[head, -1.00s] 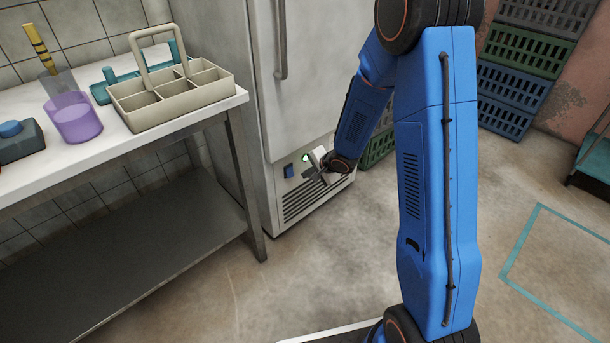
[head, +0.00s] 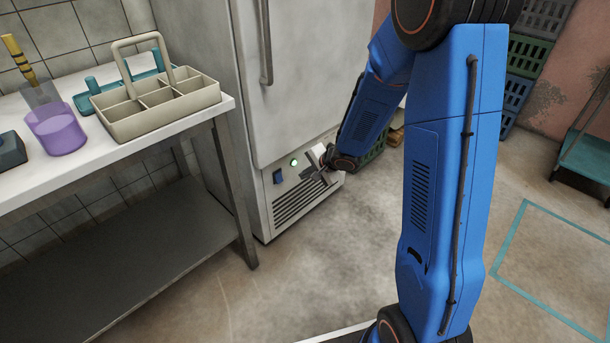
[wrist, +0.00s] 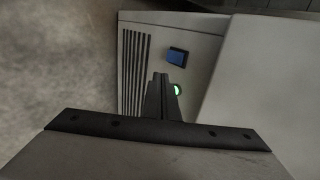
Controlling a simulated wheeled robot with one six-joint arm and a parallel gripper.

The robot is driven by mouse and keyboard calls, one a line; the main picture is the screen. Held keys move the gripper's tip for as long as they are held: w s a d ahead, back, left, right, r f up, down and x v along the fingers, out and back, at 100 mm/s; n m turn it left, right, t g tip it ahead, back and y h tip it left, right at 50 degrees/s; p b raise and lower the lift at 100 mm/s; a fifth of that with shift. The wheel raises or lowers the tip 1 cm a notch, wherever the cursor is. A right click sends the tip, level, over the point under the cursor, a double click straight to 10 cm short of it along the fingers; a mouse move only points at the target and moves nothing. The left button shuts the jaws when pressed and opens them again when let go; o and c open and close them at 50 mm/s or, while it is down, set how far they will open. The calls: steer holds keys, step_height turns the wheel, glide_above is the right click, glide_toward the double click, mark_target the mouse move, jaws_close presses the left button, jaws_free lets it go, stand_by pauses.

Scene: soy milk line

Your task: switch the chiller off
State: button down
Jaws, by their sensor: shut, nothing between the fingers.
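The chiller (head: 310,85) is the tall pale cabinet in the head view, with a long vertical door handle. Its lower panel carries a blue rocker switch (head: 278,176) and a lit green lamp (head: 294,162) above a dark slotted vent. In the wrist view the blue switch (wrist: 177,56) is beyond my fingertips and slightly right, and the green lamp (wrist: 177,90) shows just right of the fingers. My gripper (head: 309,172) is shut and empty in front of the lower panel, right of the switch in the head view. I cannot tell whether the fingers touch the panel; they appear apart from the switch.
Stacked crates (head: 520,90) are behind my arm. A teal shelf stand (head: 587,155) is at right.

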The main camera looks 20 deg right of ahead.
mark_target(279, 178)
steer(key=shift+f, duration=0.1)
steer(key=shift+s+a+f, duration=0.25)
steer(key=shift+s+f, duration=0.15)
steer(key=shift+f, duration=0.2)
steer(key=shift+w+f, duration=0.1)
steer(key=w+a+r+x, duration=0.1)
steer(key=x, duration=1.2)
steer(key=shift+w+r, duration=0.25)
steer(key=shift+r, duration=0.1)
